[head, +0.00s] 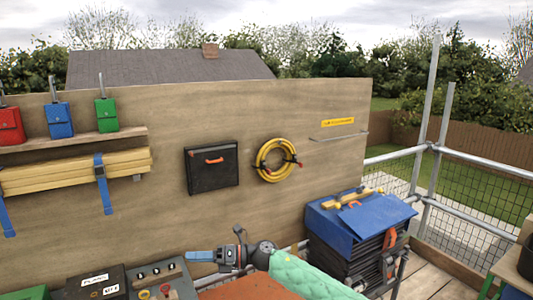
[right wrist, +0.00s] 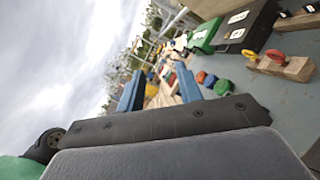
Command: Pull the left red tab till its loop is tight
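A coil of yellow hose (head: 261,173) hangs on the plywood wall. Small red tabs show on dark bands around it: a left red tab (head: 259,166) and a right red tab (head: 297,163). The bands are too small to tell how tight each loop is. My right gripper (head: 200,256) is low in front of the wall, below and to the left of the coil, pointing left and apart from it. In the right wrist view its two blue fingers (right wrist: 160,88) stand apart with nothing held between them. My left gripper is not in view.
A black case (head: 211,170) hangs left of the coil. A blue-topped toolbox stack (head: 350,220) stands at right. A control panel (head: 165,282) and black box (head: 98,284) lie low in front. A shelf (head: 75,141) holds coloured pouches. The wall before the coil is clear.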

